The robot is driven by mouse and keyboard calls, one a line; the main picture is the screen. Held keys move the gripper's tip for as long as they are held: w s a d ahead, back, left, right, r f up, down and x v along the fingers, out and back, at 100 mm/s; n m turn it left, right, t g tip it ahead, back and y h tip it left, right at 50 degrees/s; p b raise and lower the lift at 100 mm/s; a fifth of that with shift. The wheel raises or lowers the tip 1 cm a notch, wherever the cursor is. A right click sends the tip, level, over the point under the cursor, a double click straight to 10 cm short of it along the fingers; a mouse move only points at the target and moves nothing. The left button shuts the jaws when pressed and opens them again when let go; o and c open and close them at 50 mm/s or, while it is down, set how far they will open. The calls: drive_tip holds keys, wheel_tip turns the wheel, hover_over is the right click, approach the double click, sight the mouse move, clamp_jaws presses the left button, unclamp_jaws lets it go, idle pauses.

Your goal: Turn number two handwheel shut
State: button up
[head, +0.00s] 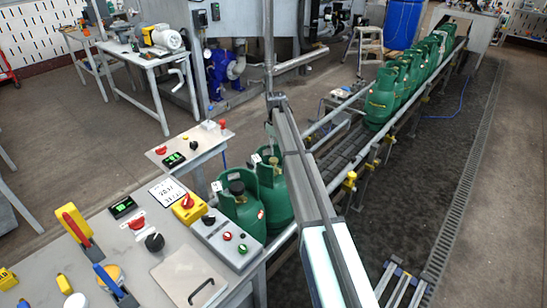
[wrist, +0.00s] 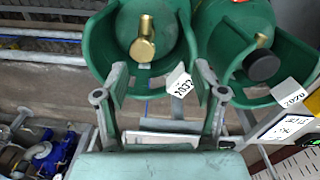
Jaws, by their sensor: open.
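I cannot make out a handwheel marked two. In the head view, a red handle (head: 137,222) and a black round knob (head: 154,242) sit on the near bench, and another red handle (head: 160,151) on the small panel behind. In the wrist view, a green cylinder (wrist: 185,60) has a brass valve (wrist: 143,45) and a tag (wrist: 180,83). Beside it, a second green cylinder (wrist: 230,22) has a black valve cap or wheel (wrist: 261,66). My gripper (wrist: 159,84) is open and empty, its fingers by the first cylinder's collar. In the head view my arm hides the gripper.
In the head view, several green cylinders (head: 380,98) stand along the conveyor (head: 348,148). The near bench (head: 150,205) carries a yellow switch box (head: 188,208), a button box (head: 227,240) and yellow-handled tools. A workbench with a motor (head: 160,37) stands behind. The floor right of the conveyor is clear.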

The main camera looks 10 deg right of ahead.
sight(274, 159)
drive_tip(key=w+r+n, duration=0.4)
drive_tip(key=w+r, duration=0.1)
drive_tip(key=r, duration=0.2)
drive_tip(key=f+p, duration=0.1)
drive_tip(key=f, duration=0.4)
drive_tip(key=f+p, duration=0.2)
drive_tip(key=f, duration=0.4)
drive_tip(key=f+p, duration=0.2)
drive_tip(key=f, duration=0.4)
drive_tip(key=shift+s+f, duration=0.1)
drive_tip(key=shift+s, duration=0.15)
drive_tip(key=c, duration=1.1)
